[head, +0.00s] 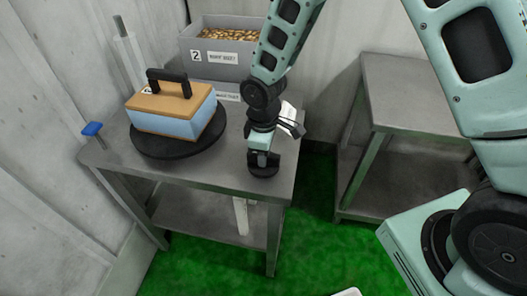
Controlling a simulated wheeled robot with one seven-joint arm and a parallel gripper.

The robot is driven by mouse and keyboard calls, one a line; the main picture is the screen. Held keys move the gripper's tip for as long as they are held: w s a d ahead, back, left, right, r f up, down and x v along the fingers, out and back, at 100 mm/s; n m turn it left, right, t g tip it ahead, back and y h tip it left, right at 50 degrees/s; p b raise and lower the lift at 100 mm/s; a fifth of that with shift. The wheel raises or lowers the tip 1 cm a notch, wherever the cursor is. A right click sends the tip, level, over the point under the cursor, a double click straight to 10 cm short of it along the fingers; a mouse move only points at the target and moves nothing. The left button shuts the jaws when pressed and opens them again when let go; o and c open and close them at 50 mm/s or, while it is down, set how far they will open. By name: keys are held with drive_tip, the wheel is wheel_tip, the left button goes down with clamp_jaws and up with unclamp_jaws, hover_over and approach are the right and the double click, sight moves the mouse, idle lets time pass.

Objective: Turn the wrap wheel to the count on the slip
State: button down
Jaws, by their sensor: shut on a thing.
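A black round turntable (158,149), which looks like the wrap wheel, lies on the left of the grey metal table. A light blue box with a tan lid (172,109) and a black handle sits on it. My gripper (262,160) points down at the table's front right corner, right of the turntable and apart from it. It is shut on a small black round knob (263,171), mostly hidden under the fingers. A white patch (291,113) shows behind my wrist; I cannot tell if it is the slip, and no count is readable.
A grey bin (204,72) marked 2, full of brownish pieces, stands at the back of the table. A blue-topped peg (92,129) rises at the left edge. A second metal table (407,92) stands at the right, partly behind my arm. The floor is green.

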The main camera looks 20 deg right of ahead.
drive_tip(key=shift+w+n, duration=0.1)
drive_tip(key=shift+n, duration=0.2)
drive_tip(key=c, duration=1.3)
unclamp_jaws()
wheel_tip(320, 180, up, 18)
drive_tip(key=shift+f, duration=0.25)
